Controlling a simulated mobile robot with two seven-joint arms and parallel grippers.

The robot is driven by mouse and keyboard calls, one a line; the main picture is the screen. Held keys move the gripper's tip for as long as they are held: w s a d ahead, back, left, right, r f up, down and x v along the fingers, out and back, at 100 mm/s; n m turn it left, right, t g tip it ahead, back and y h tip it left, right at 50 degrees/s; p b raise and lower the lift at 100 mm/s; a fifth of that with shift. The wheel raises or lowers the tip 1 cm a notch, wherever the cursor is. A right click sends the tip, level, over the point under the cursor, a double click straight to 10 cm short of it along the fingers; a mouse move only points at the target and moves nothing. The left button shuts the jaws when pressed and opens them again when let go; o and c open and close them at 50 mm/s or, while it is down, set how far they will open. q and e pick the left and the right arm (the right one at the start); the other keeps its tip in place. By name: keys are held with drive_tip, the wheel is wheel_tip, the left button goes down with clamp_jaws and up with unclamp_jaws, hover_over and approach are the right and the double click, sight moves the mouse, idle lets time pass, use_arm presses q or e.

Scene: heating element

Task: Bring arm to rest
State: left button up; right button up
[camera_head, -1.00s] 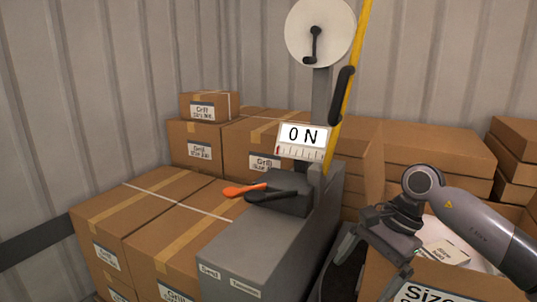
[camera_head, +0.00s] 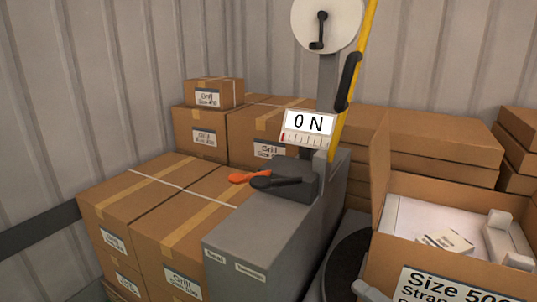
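The grey machine (camera_head: 262,232) stands in the middle with a display (camera_head: 309,123) reading "0 N". A yellow lever arm (camera_head: 367,50) with a black grip (camera_head: 347,83) rises behind, beside a white disc (camera_head: 327,22) with a crank.
An open carton (camera_head: 446,277) at the right holds white padding and a small labelled packet (camera_head: 445,241). Stacked closed cartons (camera_head: 166,222) fill the left and back. A round black surface (camera_head: 347,265) lies between the machine and the open carton. Corrugated walls close the space.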

drive_tip(key=s+d+f+m+g+h, duration=0.3)
drive_tip(key=s+d+f+m+h, duration=0.2)
drive_tip(key=s+f+m, duration=0.35)
drive_tip(key=s+d+f+m+g+h, duration=0.2)
drive_tip(key=s+d+f+m+h, duration=0.4)
drive_tip(key=f+m, duration=0.35)
drive_tip(key=a+r+m+y, duration=0.1)
drive_tip(key=a+r+m, duration=0.1)
drive_tip(key=a+m, duration=0.5)
wheel_tip(320, 180, up, 10)
drive_tip(key=s+n+p, duration=0.1)
drive_tip(key=n+p, duration=0.1)
drive_tip(key=p, duration=1.1)
drive_tip(key=shift+t+p, duration=0.3)
drive_tip(key=shift+t, duration=0.1)
drive_tip(key=shift+a, duration=0.1)
